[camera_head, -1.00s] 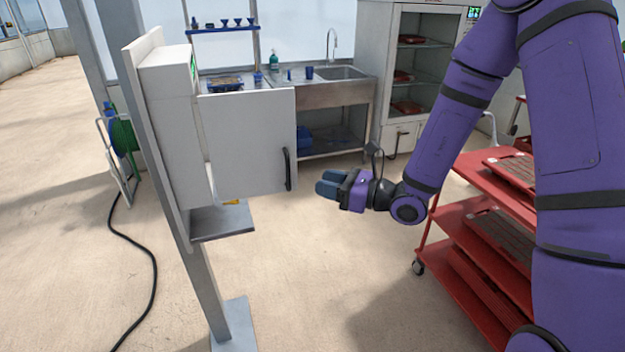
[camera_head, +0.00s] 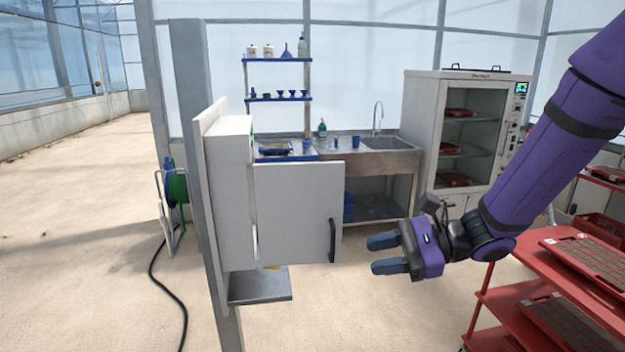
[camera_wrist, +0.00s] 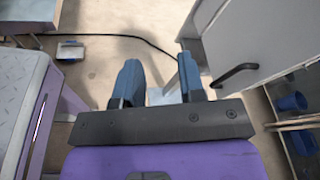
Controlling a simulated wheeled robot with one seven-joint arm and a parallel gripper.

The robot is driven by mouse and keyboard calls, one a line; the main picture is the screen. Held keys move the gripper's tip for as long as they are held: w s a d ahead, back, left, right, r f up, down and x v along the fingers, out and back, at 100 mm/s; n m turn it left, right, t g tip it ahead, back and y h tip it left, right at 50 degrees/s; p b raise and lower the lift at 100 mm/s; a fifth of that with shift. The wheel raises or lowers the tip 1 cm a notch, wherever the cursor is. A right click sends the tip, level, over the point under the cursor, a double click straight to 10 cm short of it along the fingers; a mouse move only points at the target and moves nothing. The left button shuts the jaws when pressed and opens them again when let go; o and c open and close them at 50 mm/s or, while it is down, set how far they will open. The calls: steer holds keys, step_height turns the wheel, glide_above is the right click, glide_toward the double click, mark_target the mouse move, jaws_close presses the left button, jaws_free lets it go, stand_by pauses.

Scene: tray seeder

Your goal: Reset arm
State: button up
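My gripper (camera_head: 384,254) is purple with blue fingers and sits at the end of my purple arm, right of the white cabinet's door. The fingers are apart with nothing between them. The white cabinet (camera_head: 230,195) is mounted on a grey post. Its door (camera_head: 295,212) stands open, with a dark handle (camera_head: 332,240) a short gap left of my fingers. The handle also shows in the wrist view (camera_wrist: 234,74).
A red cart (camera_head: 530,268) with trays stands at the lower right. A steel sink bench (camera_head: 380,162) and a glass-fronted incubator (camera_head: 470,130) stand behind. A dark hose (camera_head: 165,290) lies on the floor at left. Floor between cabinet and cart is clear.

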steer(key=s+d+r+n+t+h, duration=0.2)
steer(key=s+d+r+n+h, duration=0.4)
steer(key=s+d+h, duration=0.1)
steer(key=s+d+r+n+t+h, duration=0.2)
steer(key=s+d+r+n+h, duration=0.4)
steer(key=s+d, duration=0.4)
steer(key=shift+d+r+n+h, duration=0.2)
steer(key=shift+d+n+h, duration=0.3)
steer(key=shift+n+h, duration=0.45)
stand_by(0.8)
